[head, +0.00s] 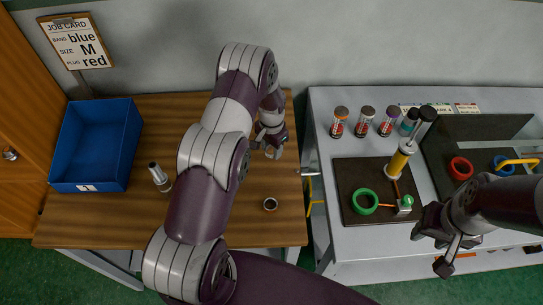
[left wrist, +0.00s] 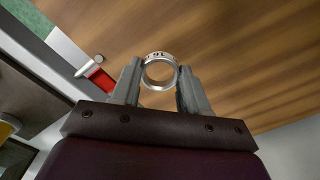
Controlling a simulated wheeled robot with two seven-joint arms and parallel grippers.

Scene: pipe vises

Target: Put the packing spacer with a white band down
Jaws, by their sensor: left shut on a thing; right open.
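The packing spacer (left wrist: 159,56) is a short metal ring with a white band and dark marks, seen in the left wrist view. My left gripper (left wrist: 159,74) is shut on it, one finger on each side, over the brown wooden table (left wrist: 240,70). In the head view my left gripper (head: 267,150) is above the right part of the wooden table (head: 225,228); the spacer in it cannot be made out there. My right gripper (head: 430,252) is open and empty at the front of the grey bench.
The grey bench (head: 325,120) holds bottles, a yellow cylinder (head: 398,161), a green ring (head: 365,201) and a red ring (head: 460,168).

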